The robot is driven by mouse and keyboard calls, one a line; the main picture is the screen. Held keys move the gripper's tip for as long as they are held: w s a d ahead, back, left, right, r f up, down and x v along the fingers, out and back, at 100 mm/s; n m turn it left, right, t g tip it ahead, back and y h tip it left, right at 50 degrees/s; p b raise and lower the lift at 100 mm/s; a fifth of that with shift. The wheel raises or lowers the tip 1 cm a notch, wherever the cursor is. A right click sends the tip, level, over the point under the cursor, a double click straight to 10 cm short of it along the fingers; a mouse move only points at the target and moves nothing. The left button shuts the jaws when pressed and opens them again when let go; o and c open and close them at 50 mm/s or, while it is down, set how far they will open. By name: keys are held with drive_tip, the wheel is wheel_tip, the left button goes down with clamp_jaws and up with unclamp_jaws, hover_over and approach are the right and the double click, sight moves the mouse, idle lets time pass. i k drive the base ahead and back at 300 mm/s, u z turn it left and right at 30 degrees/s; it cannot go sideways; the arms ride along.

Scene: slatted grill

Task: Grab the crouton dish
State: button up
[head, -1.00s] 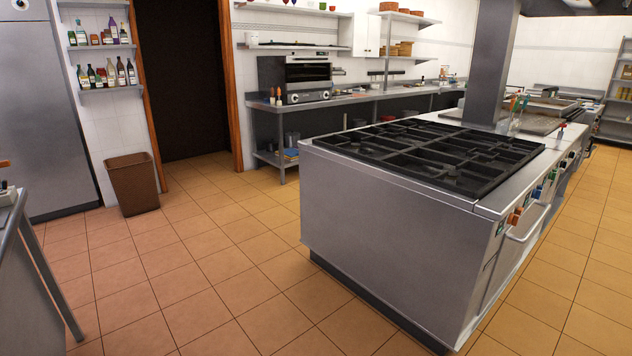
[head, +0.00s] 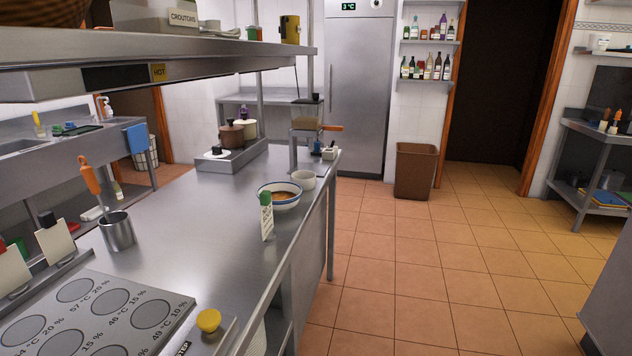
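A small label reading "CROUTONS" (head: 183,17) stands on the upper steel shelf (head: 200,48) at the top left of the head view. A pale grey container (head: 143,18) sits just left of and behind the label, cut by the top edge of the picture. I cannot tell whether it is the crouton dish. My gripper is not in view.
The steel counter (head: 190,215) below holds a blue-rimmed bowl (head: 279,196), a white cup (head: 303,180), a steel utensil pot (head: 118,232) and lidded pots (head: 231,136). A brown bin (head: 415,170) stands by the doorway. Tiled floor right of the counter is clear.

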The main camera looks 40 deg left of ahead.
sight(304, 180)
drive_tip(key=u, duration=0.6)
drive_tip(key=i, duration=1)
drive_tip(key=u, duration=0.4)
drive_tip(key=i, duration=0.95)
drive_tip(key=u, duration=0.1)
